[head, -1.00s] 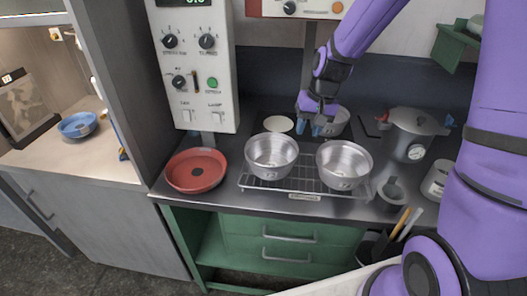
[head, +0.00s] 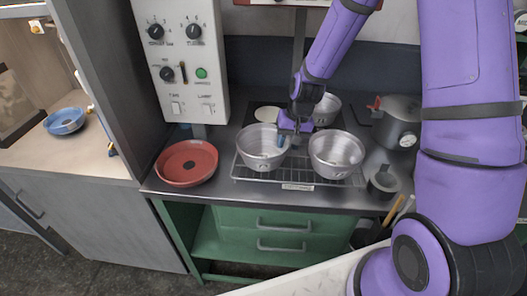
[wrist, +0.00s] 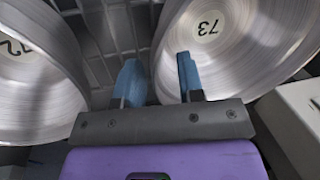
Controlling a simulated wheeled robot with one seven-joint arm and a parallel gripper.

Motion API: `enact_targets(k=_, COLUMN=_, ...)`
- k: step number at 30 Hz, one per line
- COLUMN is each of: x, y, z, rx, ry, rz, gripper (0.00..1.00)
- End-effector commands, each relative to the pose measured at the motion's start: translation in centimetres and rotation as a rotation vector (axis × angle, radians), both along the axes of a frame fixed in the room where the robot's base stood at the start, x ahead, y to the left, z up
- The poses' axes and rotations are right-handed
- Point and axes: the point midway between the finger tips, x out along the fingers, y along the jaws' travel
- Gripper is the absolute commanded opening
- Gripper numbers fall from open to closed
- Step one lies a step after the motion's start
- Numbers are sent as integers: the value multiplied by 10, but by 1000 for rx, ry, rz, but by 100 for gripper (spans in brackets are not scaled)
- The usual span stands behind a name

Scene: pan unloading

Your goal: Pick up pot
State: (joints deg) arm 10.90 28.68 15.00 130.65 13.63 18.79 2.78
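Two shiny metal pots stand on a wire rack: a left pot (head: 262,150) and a right pot (head: 337,155). A third metal pot (head: 326,108) is behind them, partly hidden by my arm. My gripper (head: 290,138) is near the left pot's right rim, by the gap between the front pots. In the wrist view my gripper (wrist: 157,72) is open, with two blue fingers apart. One finger overlaps the inside of a pot marked 73 (wrist: 235,65); the other is over the gap. I cannot tell if they touch the rim. Another numbered pot (wrist: 35,75) is at left.
A wire rack (head: 297,180) sits on the metal counter. A red dish (head: 187,163) is at left, below a control panel (head: 180,60). A lidded pressure cooker (head: 397,122) and a small dark container (head: 383,183) are at right. A blue bowl (head: 65,121) is on the side shelf.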

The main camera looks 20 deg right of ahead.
Motion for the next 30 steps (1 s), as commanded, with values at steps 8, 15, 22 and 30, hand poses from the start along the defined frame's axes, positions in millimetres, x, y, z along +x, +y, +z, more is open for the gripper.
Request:
enact_targets(k=8, x=1, y=5, z=-22, rx=0, ry=-1, rz=1, gripper=36)
enact_targets(k=15, x=1, y=5, z=-22, rx=0, ry=-1, rz=1, gripper=31)
enact_targets(k=22, x=1, y=5, z=-22, rx=0, ry=-1, rz=1, gripper=0)
enact_targets(k=30, x=1, y=5, z=-21, rx=0, ry=-1, rz=1, gripper=0)
